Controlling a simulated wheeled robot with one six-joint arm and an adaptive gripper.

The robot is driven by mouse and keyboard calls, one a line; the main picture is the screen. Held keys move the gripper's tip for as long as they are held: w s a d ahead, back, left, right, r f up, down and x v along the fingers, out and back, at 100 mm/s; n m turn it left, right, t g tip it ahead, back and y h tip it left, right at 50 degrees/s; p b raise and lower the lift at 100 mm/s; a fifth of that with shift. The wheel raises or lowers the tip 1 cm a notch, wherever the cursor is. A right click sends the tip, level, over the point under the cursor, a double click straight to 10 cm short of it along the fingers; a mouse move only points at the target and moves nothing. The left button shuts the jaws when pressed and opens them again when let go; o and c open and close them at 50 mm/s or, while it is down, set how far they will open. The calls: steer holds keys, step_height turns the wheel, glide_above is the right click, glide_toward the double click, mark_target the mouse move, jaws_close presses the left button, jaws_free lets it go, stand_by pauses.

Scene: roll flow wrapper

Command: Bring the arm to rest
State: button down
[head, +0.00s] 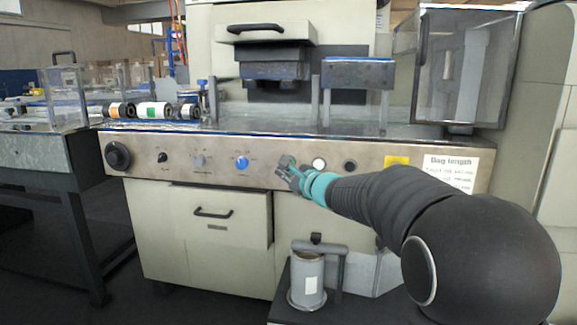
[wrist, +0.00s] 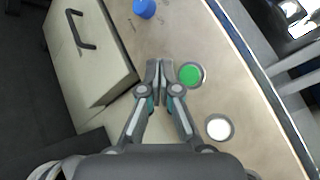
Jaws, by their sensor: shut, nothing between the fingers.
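My arm reaches in from the right in the head view. My gripper (head: 287,170) is in front of the machine's control panel (head: 215,175), between a blue knob (head: 241,162) and a white button (head: 319,164). In the wrist view my gripper (wrist: 159,68) is shut, with its fingertips together and nothing held. A green round button (wrist: 190,75) sits just right of the fingertips; I cannot tell whether they touch the panel. The green button is hidden behind my gripper in the head view.
A drawer with a black handle (head: 222,224) is below the panel. A grey canister (head: 308,280) stands on a dark stand below my arm. A clear guard box (head: 464,65) is at the right. Several small rolls (head: 153,110) lie on the left end of the deck.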

stand_by(0.4)
steer(key=s+a+f+n+g+p, duration=0.1)
steer(key=s+f+n+g, duration=0.4)
steer(key=s, duration=0.4)
steer(key=s+a+f+n+g+p, duration=0.1)
steer(key=s+f+n+g, duration=0.3)
steer(key=s+f+n, duration=0.4)
steer(key=s+d+r+n+g+h+p, duration=0.1)
steer(key=s+d+n+h+p, duration=0.4)
steer(key=s, duration=0.8)
steer(key=s+d+r+n+g+h+p, duration=0.15)
steer(key=s+d+h, duration=0.25)
steer(key=s+d, duration=0.65)
steer(key=s+a+r+t+p, duration=0.2)
steer(key=s+r, duration=0.3)
steer(key=shift+n, duration=0.25)
